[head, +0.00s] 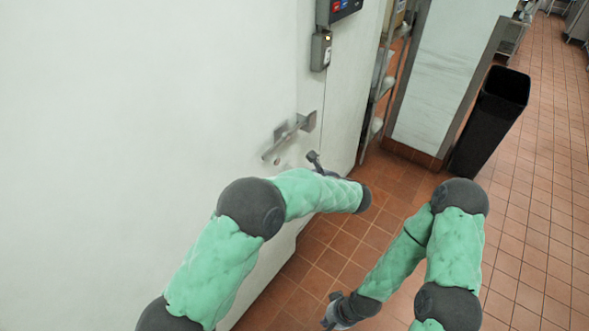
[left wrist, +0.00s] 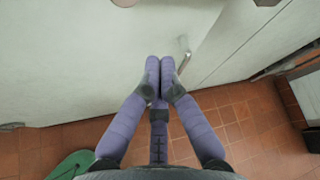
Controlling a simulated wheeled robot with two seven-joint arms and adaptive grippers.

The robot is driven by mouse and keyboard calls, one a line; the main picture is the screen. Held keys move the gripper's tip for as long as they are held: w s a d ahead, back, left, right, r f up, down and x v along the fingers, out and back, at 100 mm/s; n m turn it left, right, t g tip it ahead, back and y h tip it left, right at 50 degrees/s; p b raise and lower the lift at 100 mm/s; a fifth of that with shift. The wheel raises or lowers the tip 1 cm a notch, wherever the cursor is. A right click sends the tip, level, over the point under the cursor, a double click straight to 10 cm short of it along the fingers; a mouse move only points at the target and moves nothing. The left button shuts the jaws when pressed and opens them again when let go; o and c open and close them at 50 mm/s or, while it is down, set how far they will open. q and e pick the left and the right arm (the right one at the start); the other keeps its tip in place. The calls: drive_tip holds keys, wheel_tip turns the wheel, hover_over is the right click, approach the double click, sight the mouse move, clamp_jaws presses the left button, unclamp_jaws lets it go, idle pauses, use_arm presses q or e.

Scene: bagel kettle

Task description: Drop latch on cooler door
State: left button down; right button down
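The cooler door (head: 170,90) is a large white panel on the left of the head view. Its metal latch (head: 290,137) sticks out as a slanted bar near the door's right edge. In the left wrist view my left gripper (left wrist: 160,66) has its two purple fingers together with nothing visible between them. A slim metal handle (left wrist: 184,62) shows just right of the fingertips, apart from them in the picture. In the head view my left forearm hides most of that hand, below the latch. My right gripper (head: 334,312) hangs low over the floor, away from the door; its finger opening is unclear.
A control box (head: 321,50) is mounted above the latch. A black bin (head: 491,120) stands beside a pale wall panel at the upper right. Shelving (head: 385,75) stands just beyond the door's right side. The tiled floor (head: 540,180) on the right is clear.

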use_arm(q)
drive_tip(key=v, duration=0.3)
drive_tip(key=shift+d+f, duration=0.1)
drive_tip(key=shift+f, duration=0.05)
idle(0.5)
